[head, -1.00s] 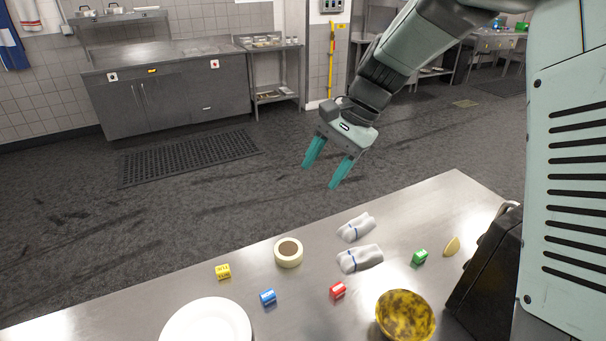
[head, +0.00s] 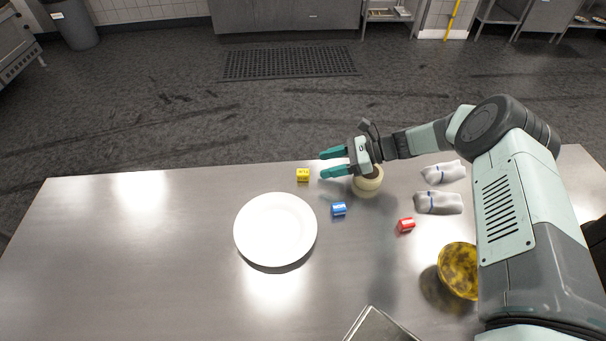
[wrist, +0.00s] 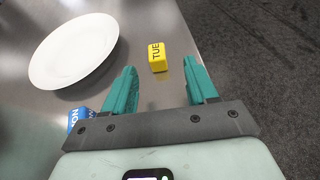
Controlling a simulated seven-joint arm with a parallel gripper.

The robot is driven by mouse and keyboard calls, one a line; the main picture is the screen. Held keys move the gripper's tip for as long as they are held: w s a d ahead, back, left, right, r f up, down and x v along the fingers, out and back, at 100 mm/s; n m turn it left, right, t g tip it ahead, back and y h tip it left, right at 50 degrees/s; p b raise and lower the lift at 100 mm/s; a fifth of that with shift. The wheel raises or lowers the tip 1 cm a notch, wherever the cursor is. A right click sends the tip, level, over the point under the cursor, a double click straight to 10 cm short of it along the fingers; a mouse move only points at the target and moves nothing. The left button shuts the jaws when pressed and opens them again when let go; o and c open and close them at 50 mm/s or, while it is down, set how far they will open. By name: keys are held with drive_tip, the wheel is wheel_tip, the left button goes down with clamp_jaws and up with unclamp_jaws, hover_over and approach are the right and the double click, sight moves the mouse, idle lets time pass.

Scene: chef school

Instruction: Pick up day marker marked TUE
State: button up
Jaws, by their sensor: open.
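The yellow day marker (head: 303,175) lies near the far edge of the steel table. In the wrist view the same yellow marker (wrist: 157,56) reads TUE and sits ahead of the fingertips, between their lines. My gripper (head: 331,164) is open and empty, its teal fingers pointing left toward the yellow marker from its right. It is apart from the marker. The fingers also show in the wrist view (wrist: 161,66), with nothing between them.
A blue marker (head: 339,209), partly hidden in the wrist view (wrist: 78,119), lies right of the white plate (head: 275,230). A red marker (head: 406,225), two white cloth bundles (head: 438,203) and a yellow bowl (head: 458,270) lie right. The table's left is clear.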

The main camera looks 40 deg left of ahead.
sight(301, 171)
drive_tip(key=x, duration=0.4)
drive_tip(key=shift+x, duration=2.75)
drive_tip(key=shift+s+d+r, duration=0.1)
drive_tip(key=shift+s, duration=0.1)
drive_tip(key=c, duration=1)
